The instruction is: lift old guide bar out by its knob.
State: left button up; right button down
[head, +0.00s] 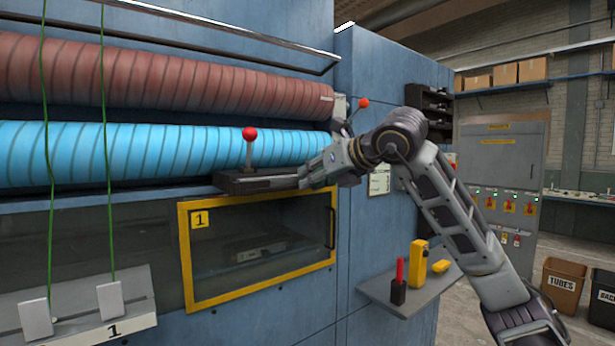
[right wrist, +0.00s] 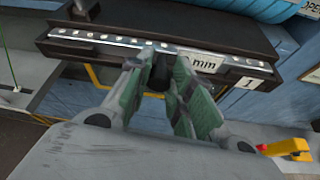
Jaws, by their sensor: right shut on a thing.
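A dark bar-shaped unit (head: 240,183) juts from the blue machine below the cyan roller. In the right wrist view its front carries a pale strip (right wrist: 105,40) with a row of small dots, and labels ending in "min" and "1". My right gripper (head: 303,176) is at the right part of this unit in the head view. In the right wrist view, its green-padded fingers (right wrist: 162,82) are shut on a small black knob (right wrist: 161,66) at the unit's front. The fingers partly hide the knob. I cannot tell whether the bar is seated or raised. My left gripper is not in view.
A red-knobbed lever (head: 250,136) stands on the unit, and another (head: 362,103) is at right. A yellow-framed window (head: 185,250) marked 1 is below. A small grey shelf (head: 405,303) holds red and yellow tools. White pads on green cords hang at left.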

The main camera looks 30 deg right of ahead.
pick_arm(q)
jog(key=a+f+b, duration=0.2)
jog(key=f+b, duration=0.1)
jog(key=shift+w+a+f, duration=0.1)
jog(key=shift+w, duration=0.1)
pick_arm(e)
jog(key=s+f+v, duration=0.1)
jog(key=f+v, duration=0.2)
jog(key=v, duration=1.5)
jog(key=shift+s+d, duration=0.15)
jog(key=shift+d, duration=0.05)
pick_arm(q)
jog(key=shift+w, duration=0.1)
pick_arm(e)
jog(key=shift+f, duration=0.15)
